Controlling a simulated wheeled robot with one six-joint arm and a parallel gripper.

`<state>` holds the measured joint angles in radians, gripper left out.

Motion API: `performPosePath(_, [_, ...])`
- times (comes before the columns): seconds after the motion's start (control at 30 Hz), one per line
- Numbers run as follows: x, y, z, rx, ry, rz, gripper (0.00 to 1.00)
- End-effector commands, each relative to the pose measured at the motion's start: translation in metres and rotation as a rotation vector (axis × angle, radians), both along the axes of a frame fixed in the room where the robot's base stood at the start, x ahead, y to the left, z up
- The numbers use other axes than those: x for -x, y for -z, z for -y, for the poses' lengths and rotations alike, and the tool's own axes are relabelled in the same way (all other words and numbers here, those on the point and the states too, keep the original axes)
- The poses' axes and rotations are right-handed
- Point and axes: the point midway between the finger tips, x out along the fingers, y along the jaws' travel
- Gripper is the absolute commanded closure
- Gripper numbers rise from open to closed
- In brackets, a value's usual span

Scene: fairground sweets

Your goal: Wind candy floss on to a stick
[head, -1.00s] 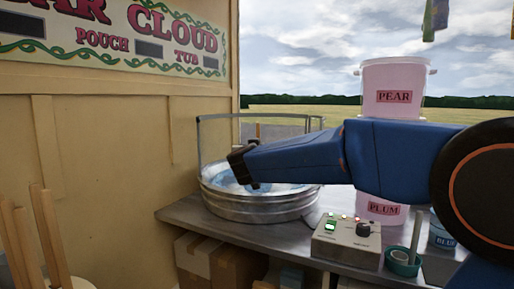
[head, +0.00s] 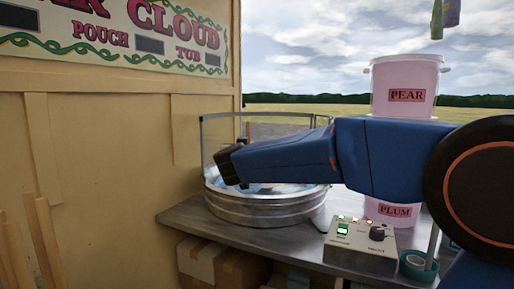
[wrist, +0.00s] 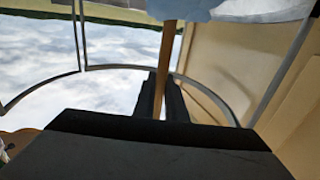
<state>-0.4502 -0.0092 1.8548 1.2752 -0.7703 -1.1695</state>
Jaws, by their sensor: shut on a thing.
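My gripper (head: 230,165) is over the left part of the candy floss machine's metal pan (head: 268,214). Pale blue floss (head: 268,188) shows inside the pan, partly behind my arm. In the wrist view my gripper (wrist: 165,88) is shut on a thin wooden stick (wrist: 168,45). A pale blue mass of floss (wrist: 192,9) is at the stick's far end, cut off by the picture's top edge. The stick is hidden or too small to see in the head view.
A clear guard (head: 222,132) rises around the pan. A control box (head: 360,246) with a lit green button stands on the counter (head: 285,238), beside a green tape roll (head: 417,266). Pink PEAR (head: 405,80) and PLUM tubs stand behind my arm. Wooden sticks (head: 45,245) stand at lower left.

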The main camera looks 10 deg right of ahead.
Motion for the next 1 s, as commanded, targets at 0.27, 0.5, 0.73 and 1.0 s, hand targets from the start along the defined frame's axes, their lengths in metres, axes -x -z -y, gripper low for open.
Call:
performPosePath(0.27, [-0.013,-0.004,-0.010,-0.001,0.001,0.001,1.00])
performPosePath(0.5, [-0.013,-0.026,-0.010,-0.002,0.001,0.002,1.00])
performPosePath(0.73, [-0.013,-0.048,-0.010,-0.001,0.001,0.001,1.00])
performPosePath(1.0, [-0.013,-0.072,-0.010,-0.002,0.000,0.001,1.00])
